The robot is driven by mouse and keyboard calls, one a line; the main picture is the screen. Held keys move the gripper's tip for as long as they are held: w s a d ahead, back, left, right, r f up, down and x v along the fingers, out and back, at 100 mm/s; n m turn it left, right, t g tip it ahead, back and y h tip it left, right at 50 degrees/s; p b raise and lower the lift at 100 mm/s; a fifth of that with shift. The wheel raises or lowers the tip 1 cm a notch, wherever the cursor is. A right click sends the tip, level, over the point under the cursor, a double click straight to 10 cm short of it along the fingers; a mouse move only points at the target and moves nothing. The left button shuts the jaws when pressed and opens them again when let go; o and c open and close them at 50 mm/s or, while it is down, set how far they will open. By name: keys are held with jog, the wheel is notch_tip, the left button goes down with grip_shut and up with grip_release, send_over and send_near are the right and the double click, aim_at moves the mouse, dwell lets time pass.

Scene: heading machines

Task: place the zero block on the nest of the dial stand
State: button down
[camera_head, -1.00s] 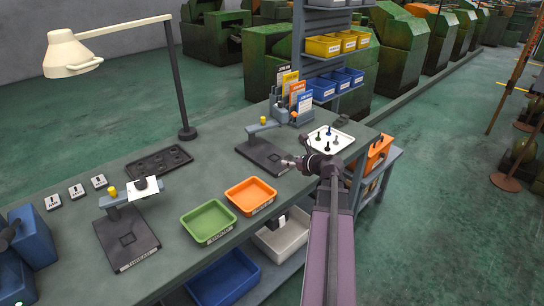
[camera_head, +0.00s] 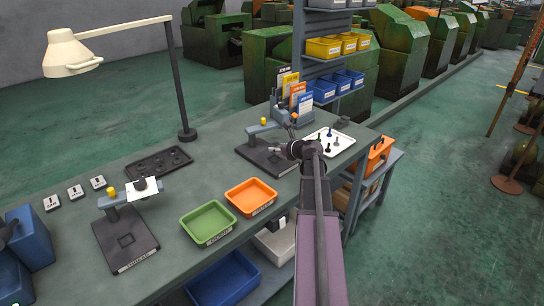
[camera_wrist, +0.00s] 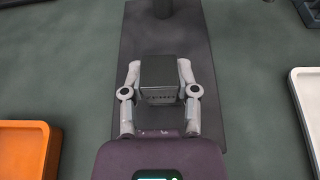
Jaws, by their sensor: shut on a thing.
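The zero block (camera_wrist: 159,72) is a dark box with faint lettering on its near face. My gripper (camera_wrist: 159,80) is shut on it, one finger on each side. In the wrist view the block hangs over the dark base of the dial stand (camera_wrist: 188,35), and its height above the base is hard to judge. The stand's post shows at the top edge. In the head view the dial stand (camera_head: 252,154) is at the back of the bench, with a yellow-topped post. My gripper (camera_head: 277,150) is over its right part. The nest is not distinguishable, perhaps hidden by the block.
An orange tray (camera_wrist: 22,150) lies left of the stand and a white tray (camera_wrist: 312,80) with small dark and coloured parts lies right. A green tray (camera_head: 208,222), a second stand (camera_head: 125,242) and a lamp (camera_head: 72,55) are farther left. Card holders (camera_head: 292,105) stand behind.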

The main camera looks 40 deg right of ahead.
aim_at(275, 159)
jog(key=shift+w+d+f, duration=0.15)
jog(key=shift+w, duration=0.25)
jog(key=shift+w+d+f, duration=0.1)
jog(key=shift+w, duration=0.25)
jog(key=shift+s+f+b, duration=0.1)
jog(key=shift+f+b, duration=1.5)
jog(key=shift+b, duration=0.25)
jog(key=shift+f, duration=0.1)
jog(key=shift+c, duration=1.8)
grip_release()
